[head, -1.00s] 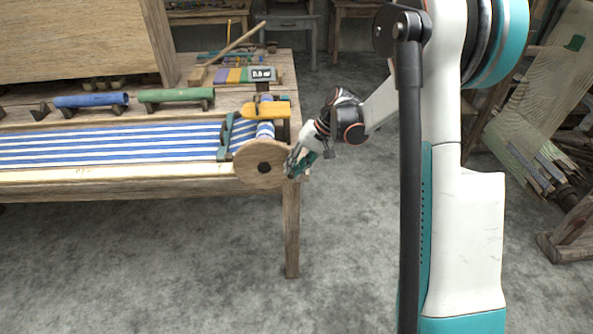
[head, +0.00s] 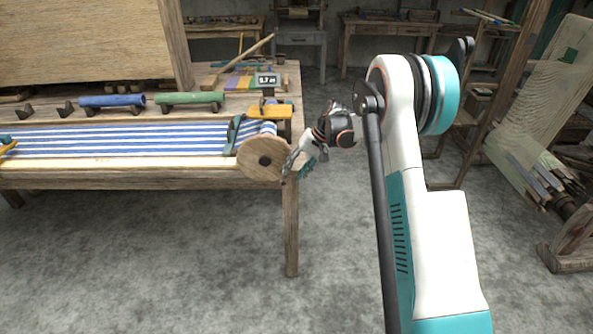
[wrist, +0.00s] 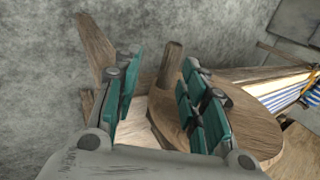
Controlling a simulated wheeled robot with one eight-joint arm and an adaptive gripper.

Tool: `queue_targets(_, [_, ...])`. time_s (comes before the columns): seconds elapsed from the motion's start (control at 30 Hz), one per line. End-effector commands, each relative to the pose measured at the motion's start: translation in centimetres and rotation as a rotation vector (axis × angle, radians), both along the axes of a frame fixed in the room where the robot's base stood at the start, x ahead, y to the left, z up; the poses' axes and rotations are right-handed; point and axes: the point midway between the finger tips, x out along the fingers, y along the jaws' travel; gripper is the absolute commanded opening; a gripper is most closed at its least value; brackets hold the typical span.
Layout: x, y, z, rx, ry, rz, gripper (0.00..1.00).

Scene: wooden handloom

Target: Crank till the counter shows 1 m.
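The counter (head: 268,79) is a small dark display on the loom's right end; it appears to read 0.7 m. The round wooden crank disc (head: 262,160) is at the front right corner of the loom. It also shows in the wrist view (wrist: 255,105), with a wooden handle peg (wrist: 171,68) standing up from it. My gripper (head: 294,166) is at the disc's right edge. In the wrist view its teal fingers (wrist: 158,100) are apart, on either side of the peg. A gap shows on the left; contact on the right cannot be told.
Blue-and-white striped cloth (head: 120,143) stretches across the loom to the roller. A yellow wooden piece (head: 270,112) sits above the roller. Blue (head: 112,101) and green (head: 190,98) rods rest behind the cloth. A loom leg (head: 291,230) stands below the disc. The front floor is clear.

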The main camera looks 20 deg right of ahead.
Motion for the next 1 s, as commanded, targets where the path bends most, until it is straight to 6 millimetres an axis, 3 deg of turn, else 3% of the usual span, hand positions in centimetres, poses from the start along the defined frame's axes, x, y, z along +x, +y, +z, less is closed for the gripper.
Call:
queue_targets(0.17, [-0.3,-0.9,1.7,0.001,0.001,-0.002,0.39])
queue_targets(0.6, [-1.7,-5.0,8.8,0.001,-0.001,-0.001,0.39])
queue_targets(0.8, [-1.9,-5.9,10.2,0.001,-0.001,-0.001,0.39])
queue_targets(1.0, [-2.0,-6.0,10.4,0.001,-0.001,-0.001,0.39])
